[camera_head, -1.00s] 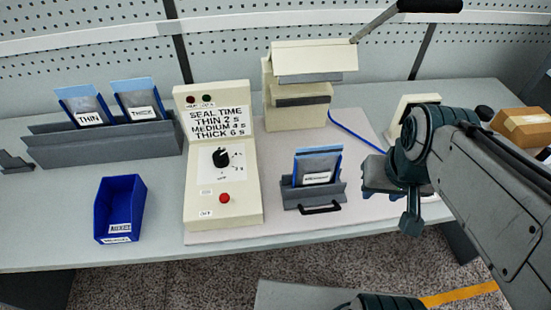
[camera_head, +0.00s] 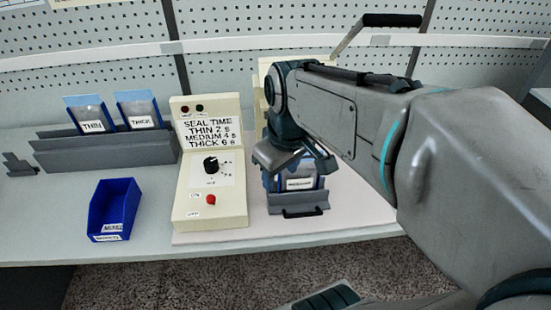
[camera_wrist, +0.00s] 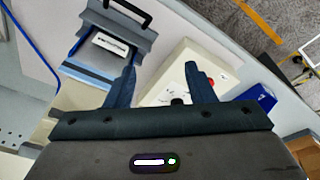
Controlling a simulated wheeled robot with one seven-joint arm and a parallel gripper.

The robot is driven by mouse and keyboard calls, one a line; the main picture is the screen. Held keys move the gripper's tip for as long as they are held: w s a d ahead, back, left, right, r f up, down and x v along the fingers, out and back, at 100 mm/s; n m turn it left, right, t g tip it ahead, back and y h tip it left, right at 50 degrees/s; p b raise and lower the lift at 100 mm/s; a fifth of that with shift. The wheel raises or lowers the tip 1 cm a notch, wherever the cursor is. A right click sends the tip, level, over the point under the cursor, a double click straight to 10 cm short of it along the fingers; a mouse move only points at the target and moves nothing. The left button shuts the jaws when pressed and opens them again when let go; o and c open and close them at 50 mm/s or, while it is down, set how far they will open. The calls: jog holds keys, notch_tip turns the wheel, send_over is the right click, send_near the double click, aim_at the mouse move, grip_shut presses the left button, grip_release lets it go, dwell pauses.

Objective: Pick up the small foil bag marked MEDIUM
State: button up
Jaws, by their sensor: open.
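The foil bag with blue edges (camera_head: 315,171) stands upright in a small grey holder (camera_head: 300,201) with a black handle, right of the control box. Its white label is too small to read surely. My gripper (camera_wrist: 161,67) is open and empty, over the bag's upper part in the head view, hiding some of it. In the wrist view the bag (camera_wrist: 91,70) lies at the left finger's outer side, not between the fingers. I cannot tell whether that finger touches it. The control box (camera_wrist: 180,62) shows between the fingers.
The cream control box (camera_head: 208,165) stands close left of the holder. A blue bin (camera_head: 113,208) sits at the bench's left. A grey rack (camera_head: 105,149) holds the THIN and THICK bags. A cream sealer with a lever handle (camera_head: 390,20) stands behind my arm, mostly hidden.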

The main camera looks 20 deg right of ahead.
aim_at(299, 167)
jog(key=w+d+r+n+g+b, duration=0.2)
jog(key=w+d+r+n+b, duration=0.15)
jog(key=w+d+n, duration=0.65)
jog(key=shift+n, duration=0.4)
jog(key=f, duration=0.6)
jog(key=s+f, duration=0.1)
jog(key=f, duration=0.2)
jog(key=shift+a, duration=0.1)
jog(key=shift+a+f, duration=0.2)
jog(key=shift+f, duration=1.2)
jog(key=shift+a+f, duration=0.2)
jog(key=shift+f, duration=1.15)
grip_shut()
